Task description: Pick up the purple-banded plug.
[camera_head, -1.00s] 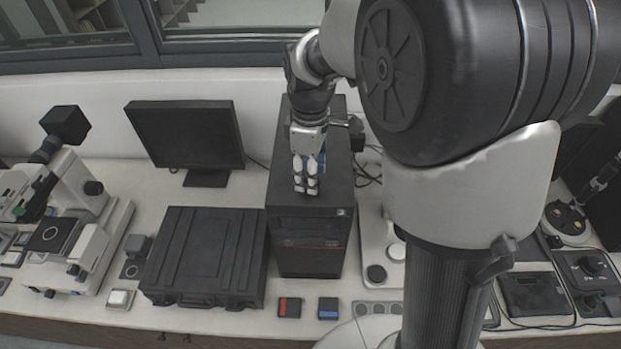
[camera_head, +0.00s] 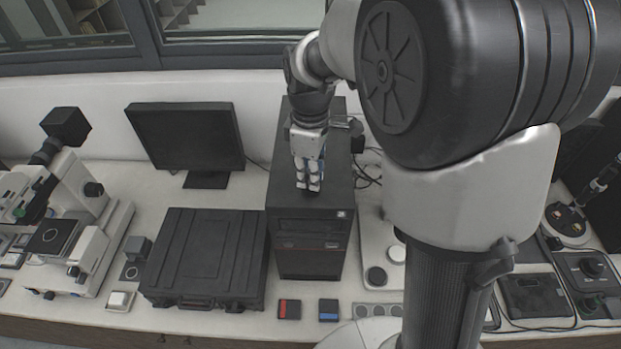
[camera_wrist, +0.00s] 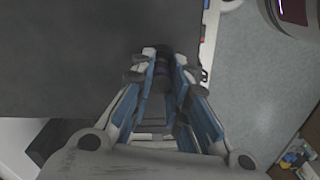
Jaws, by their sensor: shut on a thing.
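My gripper (camera_head: 308,186) points down at the top of the black computer tower (camera_head: 335,170) in the head view. In the wrist view my gripper (camera_wrist: 162,62) has its two blue-and-white fingers closed around a small dark cylindrical piece, the plug (camera_wrist: 161,71). A faint purple tint shows on it; most of it is hidden between the fingers. In the head view the fingers hide the plug. The fingertips are at or just above the tower's top; I cannot tell whether the plug touches it.
A monitor (camera_head: 186,135) and a black case (camera_head: 207,255) stand left of the tower. A microscope (camera_head: 75,215) is at far left. The wrist view shows floor beyond the tower's edge. Most of the tower's top is clear.

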